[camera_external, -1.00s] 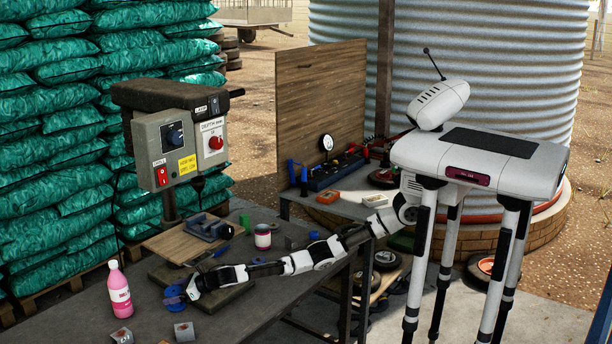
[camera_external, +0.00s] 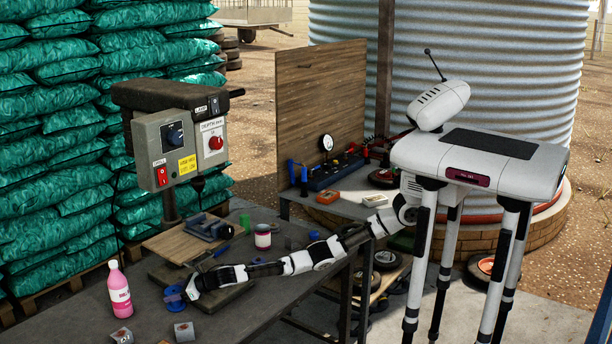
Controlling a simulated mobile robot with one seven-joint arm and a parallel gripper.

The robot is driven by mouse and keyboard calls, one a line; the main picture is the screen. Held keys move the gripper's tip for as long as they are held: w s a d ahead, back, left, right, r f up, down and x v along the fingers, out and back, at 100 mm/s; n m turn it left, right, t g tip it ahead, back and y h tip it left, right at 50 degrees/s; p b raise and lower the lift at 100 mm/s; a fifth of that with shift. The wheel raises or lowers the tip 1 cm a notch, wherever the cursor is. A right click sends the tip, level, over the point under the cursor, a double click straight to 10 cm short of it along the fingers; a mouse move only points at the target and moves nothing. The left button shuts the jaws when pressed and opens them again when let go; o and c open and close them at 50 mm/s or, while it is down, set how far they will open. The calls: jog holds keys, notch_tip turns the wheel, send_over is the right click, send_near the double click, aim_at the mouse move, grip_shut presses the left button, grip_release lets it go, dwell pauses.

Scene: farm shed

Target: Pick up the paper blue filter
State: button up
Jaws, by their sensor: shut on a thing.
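A blue object, which I take to be the paper blue filter (camera_external: 172,291), lies at the left end of my arm on the dark workbench. My gripper (camera_external: 183,291) is low over the bench and shut on this blue object. The fingers are small in this view and partly merge with the blue, so the exact grip is hard to see. I cannot tell whether the object touches the bench top.
A pink bottle (camera_external: 119,290) stands left of my gripper. Two small grey boxes (camera_external: 184,331) (camera_external: 122,337) sit in front. A drill press (camera_external: 180,150) with a wooden board stands behind.

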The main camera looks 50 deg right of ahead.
jog(key=shift+r, duration=0.2)
jog(key=shift+r+p, duration=0.15)
jog(key=shift+p, duration=0.3)
jog(key=shift+s+r+p, duration=0.1)
jog(key=shift+s+p, duration=0.05)
jog(key=shift+p, duration=0.25)
jog(key=s+p, duration=1.3)
jog(key=s, duration=0.9)
jog(key=shift+s, duration=0.2)
jog(key=s, duration=2.2)
jog(key=shift+s, duration=0.15)
